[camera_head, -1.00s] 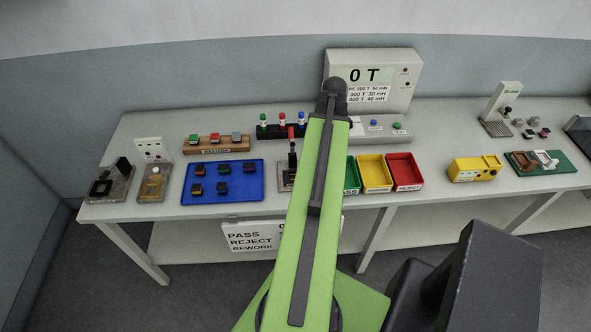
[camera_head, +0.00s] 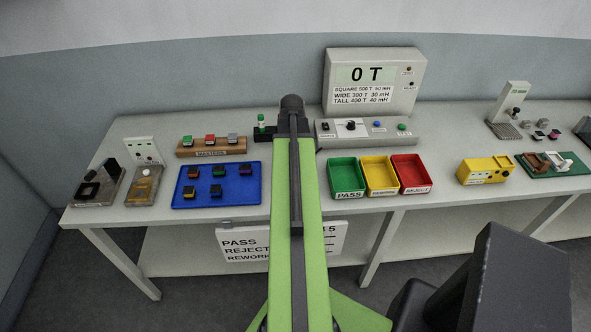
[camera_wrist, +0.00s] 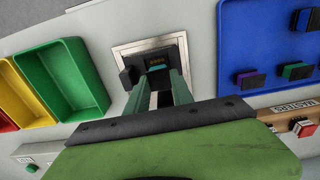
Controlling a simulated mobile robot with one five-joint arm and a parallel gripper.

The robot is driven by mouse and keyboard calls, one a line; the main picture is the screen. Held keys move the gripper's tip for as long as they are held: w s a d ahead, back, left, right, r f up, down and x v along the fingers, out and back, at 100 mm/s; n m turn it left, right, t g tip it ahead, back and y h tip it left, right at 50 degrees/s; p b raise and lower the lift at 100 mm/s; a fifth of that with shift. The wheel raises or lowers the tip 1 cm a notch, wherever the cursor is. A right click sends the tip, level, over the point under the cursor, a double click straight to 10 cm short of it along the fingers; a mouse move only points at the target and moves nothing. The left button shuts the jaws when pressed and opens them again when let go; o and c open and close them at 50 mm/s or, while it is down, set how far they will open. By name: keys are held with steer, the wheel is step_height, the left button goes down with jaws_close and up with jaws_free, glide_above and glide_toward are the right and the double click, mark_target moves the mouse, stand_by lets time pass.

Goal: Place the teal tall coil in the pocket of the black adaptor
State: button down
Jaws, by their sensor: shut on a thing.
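In the wrist view my gripper (camera_wrist: 158,78) points at a light-framed plate (camera_wrist: 124,48), its two fingers close together. A small teal piece (camera_wrist: 157,68), which looks like the teal tall coil, shows between the fingertips. A black block (camera_wrist: 168,50), which looks like the black adaptor, is right around or just beyond it, over the plate. I cannot tell whether the coil is inside the pocket or above it. In the head view my arm hides the gripper, the coil and this plate.
The blue tray (camera_head: 255,172) with several coils lies left of my arm. The green bin (camera_head: 345,172), yellow bin (camera_head: 377,168) and red bin (camera_head: 412,168) stand to the right. The wooden masters rack (camera_head: 210,150) and the meter (camera_head: 372,75) stand behind.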

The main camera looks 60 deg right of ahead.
steer(key=shift+f, duration=0.95)
steer(key=shift+r, duration=0.25)
steer(key=shift+f, duration=0.2)
steer(key=c, duration=1.1)
jaws_free()
steer(key=shift+r, duration=0.1)
step_height(320, 180, up, 12)
steer(key=p, duration=1.2)
steer(key=shift+r, duration=0.2)
steer(key=shift+f, duration=0.1)
